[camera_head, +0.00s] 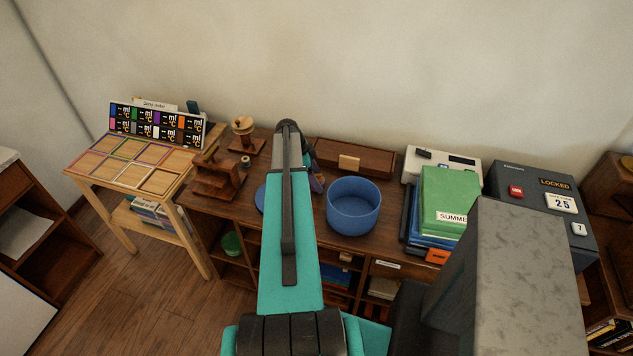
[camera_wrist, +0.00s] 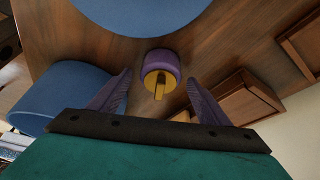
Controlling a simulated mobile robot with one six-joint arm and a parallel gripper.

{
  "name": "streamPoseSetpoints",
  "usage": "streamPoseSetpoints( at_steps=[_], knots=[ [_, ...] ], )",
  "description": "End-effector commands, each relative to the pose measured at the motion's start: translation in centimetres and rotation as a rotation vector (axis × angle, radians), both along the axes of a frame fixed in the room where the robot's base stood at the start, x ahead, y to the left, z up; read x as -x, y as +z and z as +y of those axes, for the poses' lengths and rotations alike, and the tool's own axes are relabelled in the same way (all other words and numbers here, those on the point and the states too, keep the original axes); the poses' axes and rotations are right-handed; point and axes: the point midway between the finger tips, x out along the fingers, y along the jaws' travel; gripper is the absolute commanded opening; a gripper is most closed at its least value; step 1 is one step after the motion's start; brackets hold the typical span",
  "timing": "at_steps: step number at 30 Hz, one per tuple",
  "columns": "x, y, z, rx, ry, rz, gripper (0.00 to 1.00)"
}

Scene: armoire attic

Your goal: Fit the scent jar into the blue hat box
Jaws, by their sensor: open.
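The scent jar (camera_wrist: 160,64), a short purple pot with a yellow top and an upright yellow tab, stands on the wooden top in the wrist view. My gripper (camera_wrist: 160,76) is open, with a purple finger on either side of the jar's line and a gap to both. The jar is beyond or level with the fingertips; I cannot tell which. The blue hat box (camera_head: 354,207) is open and looks empty in the head view, right of my arm. It also shows at the left of the wrist view (camera_wrist: 60,95). My arm hides the jar in the head view.
A flat blue disc, perhaps the box's lid (camera_wrist: 140,12), lies near the jar. A long wooden tray (camera_head: 375,158) sits at the back. A wooden stand (camera_head: 217,180) is to the left; green and blue folders (camera_head: 450,200) are right of the box.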

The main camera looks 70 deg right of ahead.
Motion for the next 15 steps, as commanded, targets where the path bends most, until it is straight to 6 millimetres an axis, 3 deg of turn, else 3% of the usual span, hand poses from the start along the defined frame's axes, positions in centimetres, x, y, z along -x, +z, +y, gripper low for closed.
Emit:
streamPoseSetpoints(
  at_steps=[15],
  knots=[
    [0.18, -0.64, -0.08, 0.0, 0.001, 0.0, 0.71]
  ],
)
